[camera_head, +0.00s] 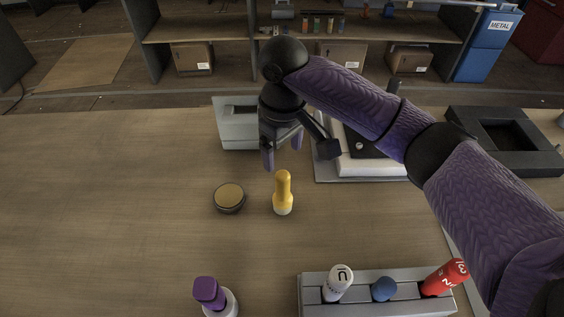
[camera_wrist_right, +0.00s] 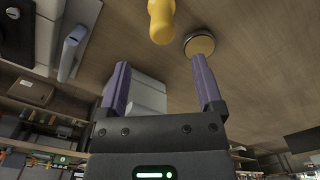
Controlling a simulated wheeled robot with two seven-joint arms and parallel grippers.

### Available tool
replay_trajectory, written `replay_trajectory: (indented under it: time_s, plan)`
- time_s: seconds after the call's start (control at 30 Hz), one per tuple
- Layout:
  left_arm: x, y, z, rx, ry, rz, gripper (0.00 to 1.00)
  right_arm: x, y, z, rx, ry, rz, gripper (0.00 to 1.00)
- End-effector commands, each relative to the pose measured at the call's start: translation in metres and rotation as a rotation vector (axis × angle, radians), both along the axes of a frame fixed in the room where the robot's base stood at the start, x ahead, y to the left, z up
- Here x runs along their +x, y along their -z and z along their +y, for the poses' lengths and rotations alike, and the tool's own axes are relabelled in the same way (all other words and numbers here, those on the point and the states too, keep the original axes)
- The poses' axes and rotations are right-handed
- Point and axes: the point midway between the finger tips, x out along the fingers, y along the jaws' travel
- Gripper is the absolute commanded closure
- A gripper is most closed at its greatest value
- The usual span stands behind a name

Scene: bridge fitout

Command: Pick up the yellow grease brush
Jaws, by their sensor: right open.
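The yellow grease brush (camera_head: 283,190) stands upright on the wooden bench, just right of a round tin with a tan top (camera_head: 229,197). My right gripper (camera_head: 283,158) points down, a little behind and above the brush. Its jaws are open and empty, and they do not touch the brush. In the right wrist view, the open fingers of my right gripper (camera_wrist_right: 163,85) show with the yellow brush (camera_wrist_right: 161,20) beyond them at the top, and the tin (camera_wrist_right: 199,44) beside it. My left gripper is not in view.
A grey rack (camera_head: 420,306) at the front right holds a white, a blue and a red item. A purple-topped bottle (camera_head: 209,293) stands at the front. A grey box (camera_head: 237,132) and a black tray (camera_head: 538,158) are at the back. The left bench is clear.

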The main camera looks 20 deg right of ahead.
Motion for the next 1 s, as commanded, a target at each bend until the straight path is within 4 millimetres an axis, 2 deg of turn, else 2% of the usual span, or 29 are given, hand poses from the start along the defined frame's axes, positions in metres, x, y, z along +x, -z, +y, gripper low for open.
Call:
replay_trajectory:
  time_s: [0.13, 0.3, 0.6, 0.8, 1.0]
  plan:
    - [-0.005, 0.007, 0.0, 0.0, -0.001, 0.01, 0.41, 0.0, 0.015, 0.0, -0.001, 0.001, 0.003, 0.16]
    - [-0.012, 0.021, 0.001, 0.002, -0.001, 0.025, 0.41, -0.001, 0.05, 0.0, -0.001, 0.001, 0.004, 0.16]
    - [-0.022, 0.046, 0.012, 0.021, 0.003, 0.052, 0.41, -0.002, 0.101, 0.0, -0.002, 0.0, 0.002, 0.16]
    - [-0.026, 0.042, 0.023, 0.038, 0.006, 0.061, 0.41, -0.002, 0.099, 0.0, -0.002, 0.0, -0.001, 0.16]
    - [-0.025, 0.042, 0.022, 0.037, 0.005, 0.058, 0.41, -0.002, 0.099, 0.0, -0.001, 0.0, 0.0, 0.58]
